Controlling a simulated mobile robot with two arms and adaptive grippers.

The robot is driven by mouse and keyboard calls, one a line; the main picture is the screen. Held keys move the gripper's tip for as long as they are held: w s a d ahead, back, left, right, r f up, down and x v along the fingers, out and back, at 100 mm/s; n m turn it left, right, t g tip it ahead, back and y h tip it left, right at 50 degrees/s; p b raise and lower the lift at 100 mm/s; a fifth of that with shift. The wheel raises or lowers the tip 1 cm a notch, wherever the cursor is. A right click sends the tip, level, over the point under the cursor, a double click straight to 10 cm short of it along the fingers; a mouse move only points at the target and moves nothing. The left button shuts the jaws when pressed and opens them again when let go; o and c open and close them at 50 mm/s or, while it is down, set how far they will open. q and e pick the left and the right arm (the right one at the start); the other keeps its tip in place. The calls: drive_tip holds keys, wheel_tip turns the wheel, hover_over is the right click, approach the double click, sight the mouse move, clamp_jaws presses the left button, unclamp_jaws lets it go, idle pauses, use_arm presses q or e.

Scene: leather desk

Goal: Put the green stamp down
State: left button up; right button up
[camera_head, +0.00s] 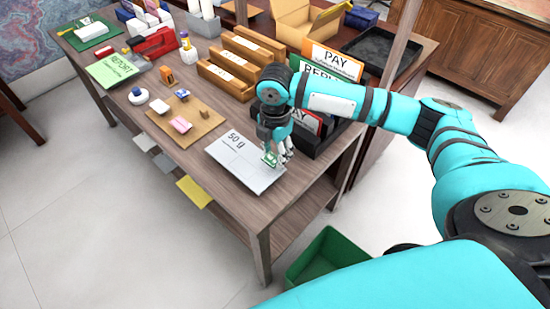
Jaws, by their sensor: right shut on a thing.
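The green stamp (270,158) is a small green and white block at the tips of my right gripper (276,152). My right gripper is shut on it and points down over the right part of the white card marked "50 g" (232,166). I cannot tell whether the stamp touches the card. The gripper's fingers hide part of the stamp. The card lies flat near the desk's front right corner. My left gripper is not in view.
A brown board (197,133) with small blocks lies left of the card. Wooden sorter trays (229,88) and a dark file holder with "PAY" and "REPLY" cards (331,62) stand behind. A green bin (326,257) is on the floor.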

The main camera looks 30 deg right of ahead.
sight(275, 157)
wheel_tip(275, 157, down, 4)
drive_tip(key=shift+r, duration=0.25)
drive_tip(key=shift+s, duration=0.1)
drive_tip(key=shift+f, duration=0.1)
drive_tip(key=shift+s+f, duration=0.35)
drive_tip(key=shift+f, duration=0.2)
drive_tip(key=o, duration=0.7)
drive_tip(key=shift+a, duration=0.1)
drive_tip(key=o, duration=0.3)
drive_tip(key=shift+w+f, duration=0.2)
drive_tip(key=shift+w, duration=0.1)
drive_tip(key=shift+r, duration=0.15)
